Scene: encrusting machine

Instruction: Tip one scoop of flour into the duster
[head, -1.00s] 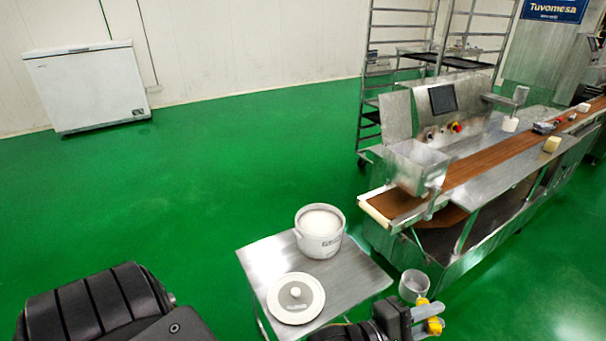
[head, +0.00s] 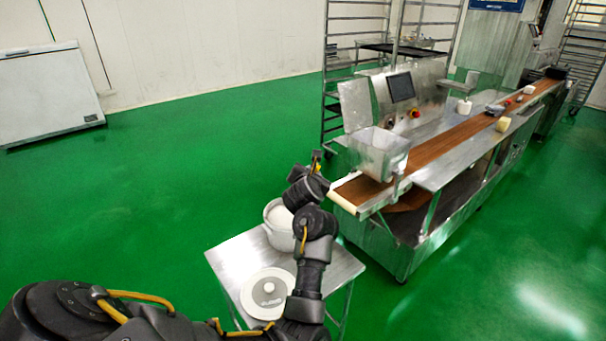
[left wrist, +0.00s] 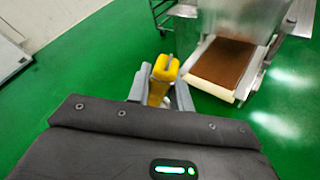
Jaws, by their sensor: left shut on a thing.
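My left gripper (head: 317,166) is raised beyond the flour pot, in front of the hopper. In the left wrist view its fingers (left wrist: 160,90) are shut on the yellow handle of the scoop (left wrist: 165,68). The scoop's cup cannot be made out, nor whether it holds flour. The white pot (head: 275,238) holds white flour and stands on a small steel table (head: 232,262), partly hidden by my left arm. An open steel hopper (head: 383,153), apparently the duster, sits over the near end of the brown belt. My right gripper is not in view.
The pot's round lid (head: 262,290) lies on the table in front of the pot. The encrusting machine's brown belt (head: 450,138) runs back to the right. A rack (head: 340,70) stands behind it, and a white chest freezer (head: 45,95) is far left. Green floor between is clear.

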